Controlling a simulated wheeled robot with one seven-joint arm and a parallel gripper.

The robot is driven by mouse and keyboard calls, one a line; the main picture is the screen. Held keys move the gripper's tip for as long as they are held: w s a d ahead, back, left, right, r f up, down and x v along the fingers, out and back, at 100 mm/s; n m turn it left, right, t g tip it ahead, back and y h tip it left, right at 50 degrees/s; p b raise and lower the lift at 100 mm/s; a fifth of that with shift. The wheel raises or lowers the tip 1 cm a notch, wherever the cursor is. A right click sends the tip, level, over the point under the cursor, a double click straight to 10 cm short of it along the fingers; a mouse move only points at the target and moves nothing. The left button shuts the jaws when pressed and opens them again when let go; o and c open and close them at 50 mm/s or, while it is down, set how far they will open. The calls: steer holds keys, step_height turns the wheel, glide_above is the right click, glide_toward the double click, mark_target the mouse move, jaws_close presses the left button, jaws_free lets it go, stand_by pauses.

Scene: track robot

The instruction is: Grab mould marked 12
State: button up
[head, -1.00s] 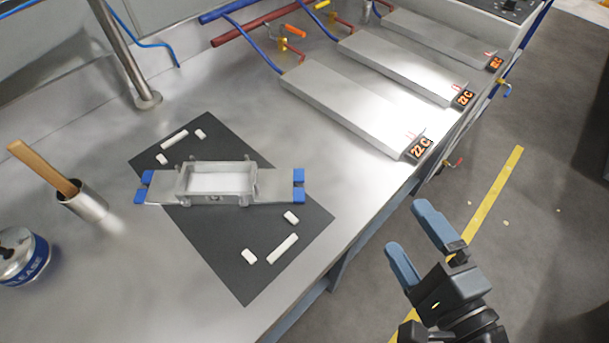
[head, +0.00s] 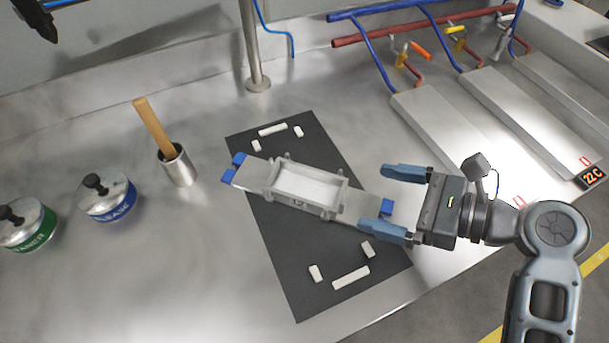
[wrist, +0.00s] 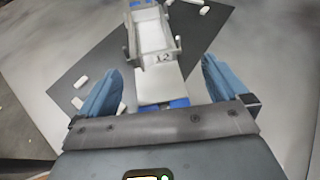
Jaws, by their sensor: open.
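The mould marked 12 (head: 299,203) is a grey metal box with a white inside, on a flat plate with blue-tipped ends. It lies on a dark mat (head: 290,268) on the metal bench. My gripper (head: 396,203) is open, its blue fingers on either side of the plate's right end in the head view, apart from the box itself. In the wrist view the mould (wrist: 153,37) lies ahead, its 12 facing me, and the plate's near end (wrist: 158,88) shows between the open fingers (wrist: 158,88). Whether the fingers touch the plate cannot be told.
White blocks (head: 350,278) lie on the mat at both ends. A metal cup (head: 179,167) with a wooden handle and two lidded tins (head: 107,194) stand to the left. Sloping metal plates (head: 440,125) with coloured pipes are at the right. A post (head: 252,45) stands behind the mat.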

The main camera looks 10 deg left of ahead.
mark_target(336, 199)
steer(key=shift+w+a+r+n+g, duration=0.1)
steer(key=shift+a+r+n+g, duration=0.2)
steer(key=shift+g, duration=0.5)
steer(key=shift+a+f, duration=0.15)
steer(key=shift+a, duration=0.05)
steer(key=x, duration=0.7)
steer(key=shift+a, duration=0.3)
steer(key=c, duration=1.1)
steer(key=shift+r, duration=0.3)
steer(key=shift+c, duration=1)
